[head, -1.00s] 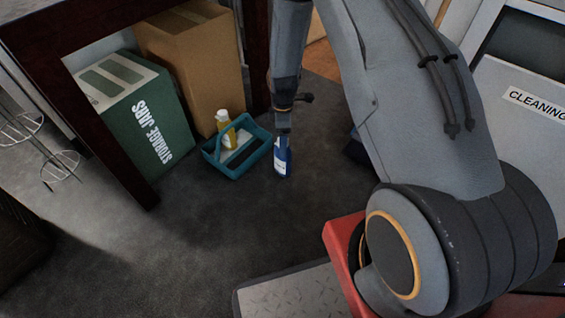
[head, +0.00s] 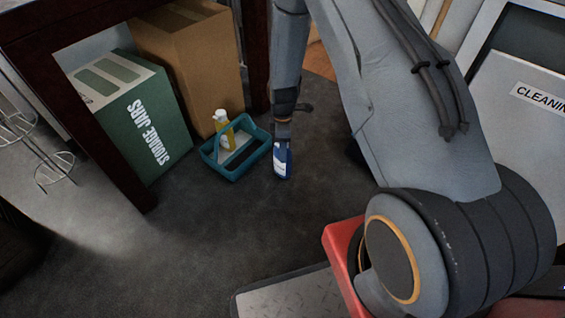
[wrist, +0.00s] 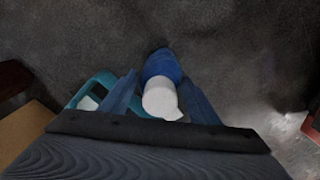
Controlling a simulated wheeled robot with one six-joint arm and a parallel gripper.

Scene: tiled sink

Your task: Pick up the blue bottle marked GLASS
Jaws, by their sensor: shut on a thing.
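The blue bottle (head: 282,162) has a white label and stands near upright just right of the teal caddy in the head view. My gripper (head: 283,139) is above it, pointing down, with its fingers at the bottle's top. In the wrist view, the blue bottle (wrist: 162,68) with its white cap (wrist: 160,98) lies between the two fingers of my gripper (wrist: 160,95), which are shut on it. The label's writing is too small to read. I cannot tell whether the bottle's base touches the floor.
A teal caddy (head: 211,160) holding a yellow bottle (head: 230,131) sits close to the left. Behind it are a green storage jars box (head: 140,130) and a brown carton (head: 190,70) under a dark table. The dark floor in front is clear.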

